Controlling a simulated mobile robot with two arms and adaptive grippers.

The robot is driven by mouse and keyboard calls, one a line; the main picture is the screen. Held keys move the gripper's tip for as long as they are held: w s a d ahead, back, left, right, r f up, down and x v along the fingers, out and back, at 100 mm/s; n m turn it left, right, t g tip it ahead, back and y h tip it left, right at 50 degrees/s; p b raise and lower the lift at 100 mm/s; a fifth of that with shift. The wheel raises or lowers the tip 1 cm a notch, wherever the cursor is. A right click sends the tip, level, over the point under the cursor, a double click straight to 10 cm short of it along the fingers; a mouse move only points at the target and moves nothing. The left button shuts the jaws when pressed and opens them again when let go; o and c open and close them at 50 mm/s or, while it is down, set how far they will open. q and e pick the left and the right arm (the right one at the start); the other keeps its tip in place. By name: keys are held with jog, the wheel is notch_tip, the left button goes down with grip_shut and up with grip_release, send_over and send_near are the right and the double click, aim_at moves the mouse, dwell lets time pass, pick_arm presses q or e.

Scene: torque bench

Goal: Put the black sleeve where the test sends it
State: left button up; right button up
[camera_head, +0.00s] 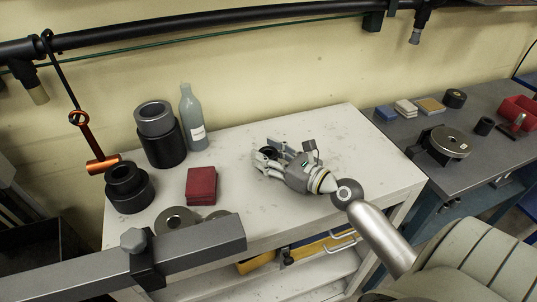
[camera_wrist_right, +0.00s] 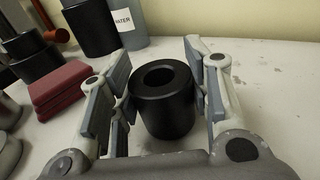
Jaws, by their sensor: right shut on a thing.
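The black sleeve (camera_wrist_right: 166,108) is a short, thick-walled cylinder with a round hole in its top. In the right wrist view it is upright between the fingers of my right gripper (camera_wrist_right: 157,68). The gripper is shut on it. In the head view my right gripper (camera_head: 267,157) is over the middle of the white table (camera_head: 330,130), and its fingers mostly hide the sleeve. I cannot tell whether the sleeve touches the tabletop. My left gripper is not in view.
Left on the table stand black stepped cylinders (camera_head: 128,192), a grey-topped black cylinder (camera_head: 165,147), a water bottle (camera_head: 192,118) and a red block (camera_head: 201,186). An orange tool (camera_head: 99,163) hangs there. A grey side bench (camera_head: 480,170) holds a round fixture (camera_head: 446,141) and red bin (camera_head: 519,111).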

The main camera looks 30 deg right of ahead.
jog(key=o, duration=1.2)
jog(key=shift+f, duration=0.1)
jog(key=shift+c, duration=0.2)
jog(key=o, duration=0.3)
jog(key=shift+r, duration=0.2)
jog(key=b+v, duration=0.1)
jog(key=v, duration=0.2)
jog(key=b+v, duration=0.1)
jog(key=v, duration=0.3)
jog(key=b+v, duration=0.1)
jog(key=v, duration=0.2)
jog(key=shift+s+f, duration=0.25)
jog(key=shift+s+d+r+b, duration=0.15)
jog(key=shift+s+b, duration=0.05)
jog(key=shift+s, duration=0.2)
jog(key=shift+s+d+r+b, duration=0.1)
jog(key=shift+s+d+b, duration=0.1)
jog(key=shift+s, duration=0.15)
